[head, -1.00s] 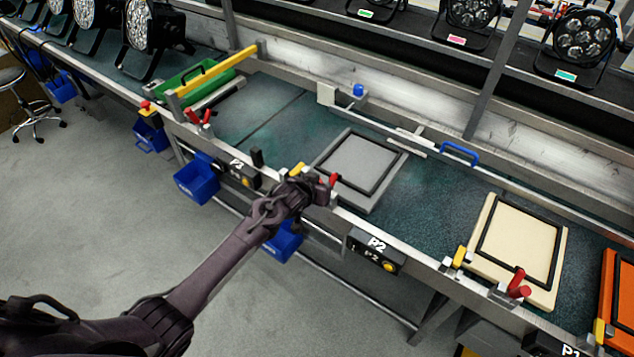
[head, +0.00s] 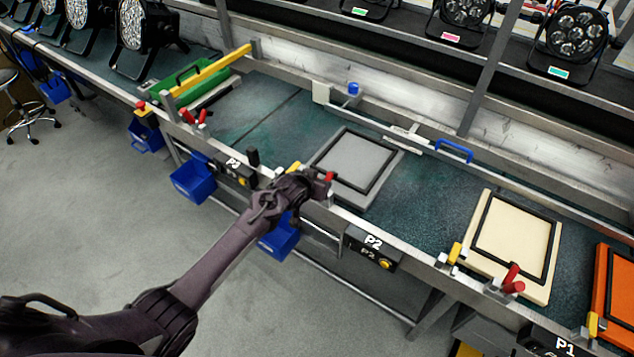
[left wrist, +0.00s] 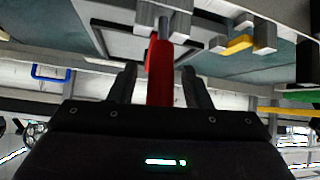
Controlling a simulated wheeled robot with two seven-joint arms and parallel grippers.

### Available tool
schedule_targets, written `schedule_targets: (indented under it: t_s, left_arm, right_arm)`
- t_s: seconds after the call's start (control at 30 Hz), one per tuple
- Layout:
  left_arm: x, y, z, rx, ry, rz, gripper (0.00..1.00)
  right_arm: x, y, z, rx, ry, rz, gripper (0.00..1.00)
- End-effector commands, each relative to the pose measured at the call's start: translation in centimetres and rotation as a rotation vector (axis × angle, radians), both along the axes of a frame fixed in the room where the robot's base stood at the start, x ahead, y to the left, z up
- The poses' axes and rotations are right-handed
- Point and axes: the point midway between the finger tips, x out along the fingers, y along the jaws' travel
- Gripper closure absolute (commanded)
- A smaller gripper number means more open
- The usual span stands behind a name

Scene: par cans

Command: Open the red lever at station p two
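The red lever at station P2 shows in the left wrist view (left wrist: 160,72), with its grey shaft running up to a metal bracket. In the head view only its red end (head: 329,177) shows past my left gripper (head: 312,186); the rest is hidden. In the left wrist view my left gripper (left wrist: 160,85) has its two dark fingers on either side of the lever. Gaps show between lever and fingers, so it is open around the lever. The P2 box (head: 371,248) with a yellow button is on the bench front. My right gripper is not in view.
A grey panel with a black frame (head: 343,193) lies behind the lever. A yellow block (head: 295,167) is just left of my gripper. A blue handle (head: 454,151) is on the rear rail.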

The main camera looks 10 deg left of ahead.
Motion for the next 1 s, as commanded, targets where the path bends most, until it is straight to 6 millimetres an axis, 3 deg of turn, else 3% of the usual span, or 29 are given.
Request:
schedule_targets:
  t_s: [0.27,0.7,1.0]
  left_arm:
    - [-0.5,0.1,0.4,-0.001,-0.001,-0.001,0.56]
    - [-4.8,1.0,4.1,0.0,-0.001,0.0,0.56]
    - [-5.8,1.2,5.0,0.0,0.001,0.0,0.56]
  right_arm:
    - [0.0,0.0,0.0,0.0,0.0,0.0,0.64]
    - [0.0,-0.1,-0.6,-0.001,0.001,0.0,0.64]
    - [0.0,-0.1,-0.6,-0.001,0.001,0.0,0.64]
